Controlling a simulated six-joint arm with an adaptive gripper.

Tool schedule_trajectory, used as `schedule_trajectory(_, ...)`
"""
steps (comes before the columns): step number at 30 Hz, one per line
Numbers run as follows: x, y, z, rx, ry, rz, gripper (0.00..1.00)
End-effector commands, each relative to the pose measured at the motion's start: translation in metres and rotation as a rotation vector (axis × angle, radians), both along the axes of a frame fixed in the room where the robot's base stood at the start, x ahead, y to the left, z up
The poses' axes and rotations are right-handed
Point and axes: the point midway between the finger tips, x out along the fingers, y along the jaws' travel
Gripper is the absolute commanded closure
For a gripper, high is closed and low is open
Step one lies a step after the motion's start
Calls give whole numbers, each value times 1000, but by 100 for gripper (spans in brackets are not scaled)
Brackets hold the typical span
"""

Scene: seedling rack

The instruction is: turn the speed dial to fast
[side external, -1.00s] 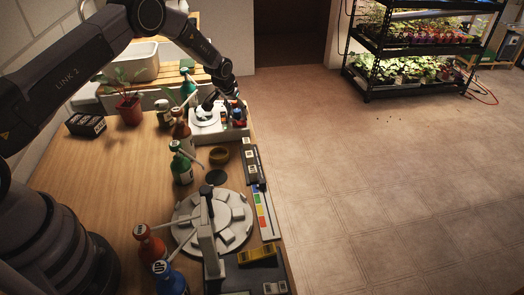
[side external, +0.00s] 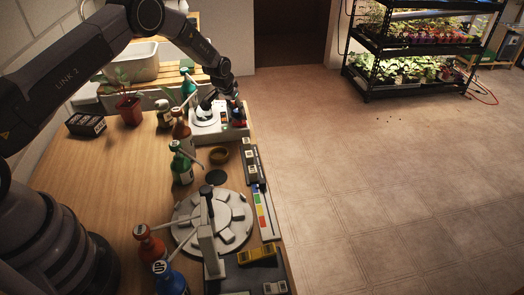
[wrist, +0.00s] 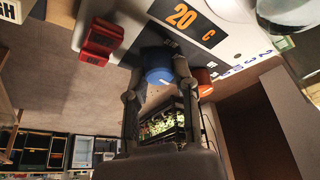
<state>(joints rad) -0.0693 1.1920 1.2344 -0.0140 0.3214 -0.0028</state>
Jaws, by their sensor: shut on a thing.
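A white hotplate-like device (side external: 205,135) stands at the far end of the wooden bench, with a glass vessel on top. In the wrist view its front panel (wrist: 228,42) carries an orange "20 C" display (wrist: 183,16), a red switch (wrist: 101,38) marked ON, and a blue dial (wrist: 160,77). A red-orange knob (wrist: 204,82) shows just right of the blue dial. My gripper (wrist: 160,66) has its fingers on either side of the blue dial and is shut on it. In the side view my gripper (side external: 236,104) is at the device's right side. The dial's setting is not readable.
Spray and pump bottles (side external: 182,165) stand left of and nearer than the device. The floor right of the bench is open.

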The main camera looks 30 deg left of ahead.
Motion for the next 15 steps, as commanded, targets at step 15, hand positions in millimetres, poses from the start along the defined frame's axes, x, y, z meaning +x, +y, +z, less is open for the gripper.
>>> schedule_trajectory(15, -1, 1, -1, -2, 5, -203, 100)
